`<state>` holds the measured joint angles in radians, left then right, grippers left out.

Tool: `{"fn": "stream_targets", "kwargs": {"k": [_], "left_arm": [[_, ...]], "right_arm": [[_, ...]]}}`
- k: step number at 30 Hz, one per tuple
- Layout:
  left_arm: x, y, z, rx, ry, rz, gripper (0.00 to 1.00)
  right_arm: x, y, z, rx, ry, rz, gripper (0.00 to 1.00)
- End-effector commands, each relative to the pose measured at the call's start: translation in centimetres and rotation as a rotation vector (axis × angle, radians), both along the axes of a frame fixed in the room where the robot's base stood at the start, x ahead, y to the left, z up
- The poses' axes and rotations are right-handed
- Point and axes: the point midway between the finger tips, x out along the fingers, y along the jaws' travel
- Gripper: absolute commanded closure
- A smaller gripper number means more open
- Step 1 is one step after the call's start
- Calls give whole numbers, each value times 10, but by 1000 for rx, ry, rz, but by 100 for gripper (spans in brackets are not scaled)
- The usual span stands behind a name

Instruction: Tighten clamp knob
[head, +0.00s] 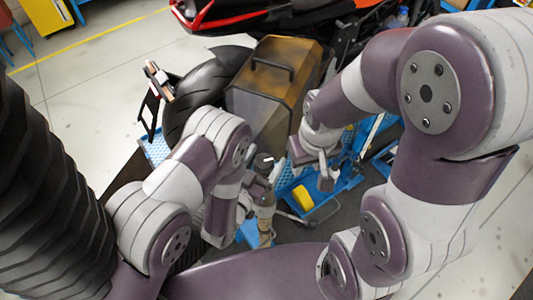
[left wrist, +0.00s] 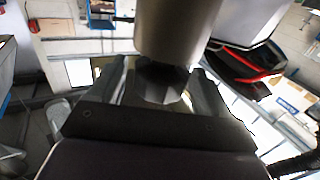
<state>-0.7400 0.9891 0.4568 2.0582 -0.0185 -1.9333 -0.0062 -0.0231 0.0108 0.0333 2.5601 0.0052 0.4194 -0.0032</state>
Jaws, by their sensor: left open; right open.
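In the left wrist view a dark faceted knob (left wrist: 161,82) sits at the end of a thick grey cylinder (left wrist: 176,28). My left gripper (left wrist: 160,92) is open, with one finger on each side of the knob; I cannot tell whether they touch it. In the head view, my left gripper (head: 243,190) is low in the middle beside a stand (head: 266,212) with a small dark top, and my own arm partly hides it. The knob is not clear there. My right gripper (head: 324,172) is open and apart to the right, with nothing seen between its fingers.
A brown case (head: 268,85) with a black handle stands behind the grippers, beside a black tyre (head: 208,82). A blue tray (head: 330,195) with a yellow item (head: 303,197) lies below my right gripper. A motorcycle (head: 270,15) is at the back. Pale floor (head: 90,110) is open at left.

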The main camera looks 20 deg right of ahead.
Motion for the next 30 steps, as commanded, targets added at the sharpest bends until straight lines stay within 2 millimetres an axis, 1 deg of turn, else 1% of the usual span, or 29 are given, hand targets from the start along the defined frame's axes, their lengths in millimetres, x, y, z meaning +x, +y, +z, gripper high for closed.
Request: {"fn": "stream_targets", "kwargs": {"k": [3,5,6,8,15,20,26,30], "left_arm": [[0,0,0,0,0,0,22],[0,0,0,0,0,0,41],[0,0,0,0,0,0,54],[0,0,0,0,0,0,73],[0,0,-1,0,0,-12,72],[2,1,-1,-1,-1,-62,72],[2,1,-3,-2,-4,-196,72],[3,1,-4,0,-7,-323,72]], "right_arm": [[0,0,0,0,0,0,60],[0,0,0,0,0,0,60],[0,0,0,0,0,0,60],[0,0,0,0,0,0,60],[0,0,-2,0,0,0,60],[0,0,-7,0,0,0,60],[0,0,-20,0,0,0,60],[0,0,-31,0,0,0,60]]}}
